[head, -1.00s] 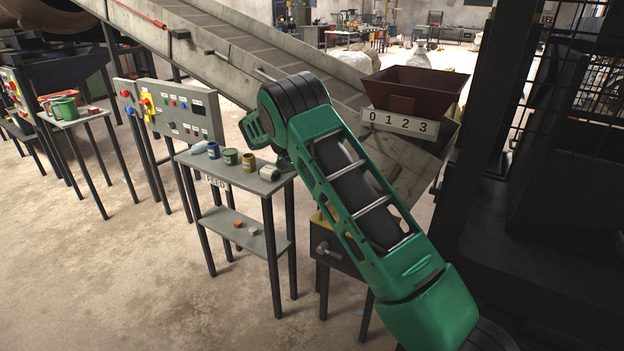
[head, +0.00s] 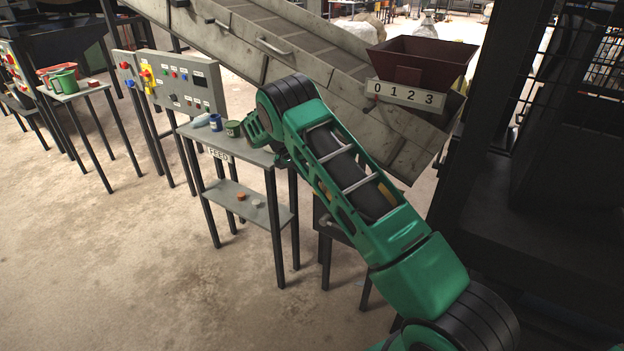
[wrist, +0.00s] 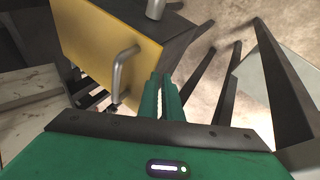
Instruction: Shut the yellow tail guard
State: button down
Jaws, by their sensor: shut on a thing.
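The yellow tail guard (wrist: 105,45) is a flat yellow plate at the upper left of the wrist view, set at an angle beside a dark box. A bent silver bar handle (wrist: 122,72) stands out from its face. My gripper (wrist: 160,82) has its green fingers close together at the plate's lower right edge, to the right of the handle and apart from it. They look shut on the guard, though the contact itself is partly hidden. In the head view my green arm covers most of the guard area, and the gripper is hidden.
A sloping conveyor (head: 235,42) with a red hopper (head: 420,62) and a 0-1-2-3 plate (head: 405,97) rises behind my arm. The FEED table (head: 200,135) with cans stands left of it. A dark frame (head: 480,150) is at right. Floor at lower left is clear.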

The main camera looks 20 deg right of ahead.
jog(key=shift+s+d+f, duration=0.15)
jog(key=shift+s+f, duration=0.1)
jog(key=shift+f, duration=0.1)
jog(key=w+a+r, duration=0.5)
jog(key=a+r, duration=0.2)
jog(key=r, duration=0.3)
jog(key=shift+a, duration=0.15)
